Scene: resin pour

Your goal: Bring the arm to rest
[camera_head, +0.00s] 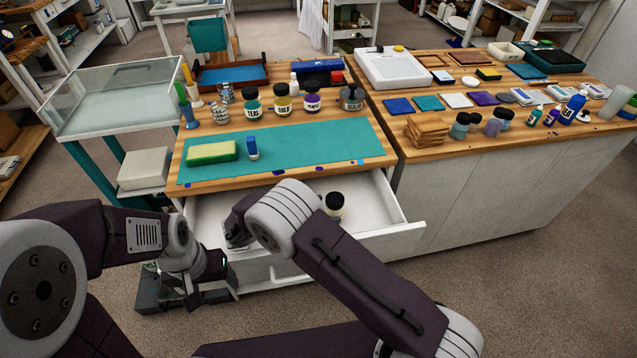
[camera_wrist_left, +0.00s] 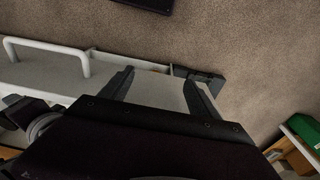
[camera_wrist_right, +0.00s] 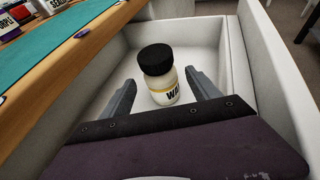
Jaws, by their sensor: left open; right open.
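My left gripper (camera_head: 192,290) hangs low in front of the cabinet, below the open drawer. In the left wrist view its fingers (camera_wrist_left: 158,88) are spread and empty, with the white drawer front and carpet beyond. My right arm crosses the drawer in the head view, and its gripper is largely hidden behind an arm link. In the right wrist view the right gripper (camera_wrist_right: 158,92) is open inside the white drawer (camera_wrist_right: 222,62). A black-capped jar (camera_wrist_right: 160,92) with a cream label reading "WA" stands upright ahead, between the fingers' lines; contact cannot be told. The jar also shows in the head view (camera_head: 334,209).
The drawer (camera_head: 392,208) juts out under the wooden bench. A teal mat (camera_head: 320,146) on top bears a yellow-green sponge (camera_head: 211,153) and a blue bottle (camera_head: 252,149). Pigment jars stand behind. A glass-sided cart (camera_head: 120,92) is at left; carpet is open at lower right.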

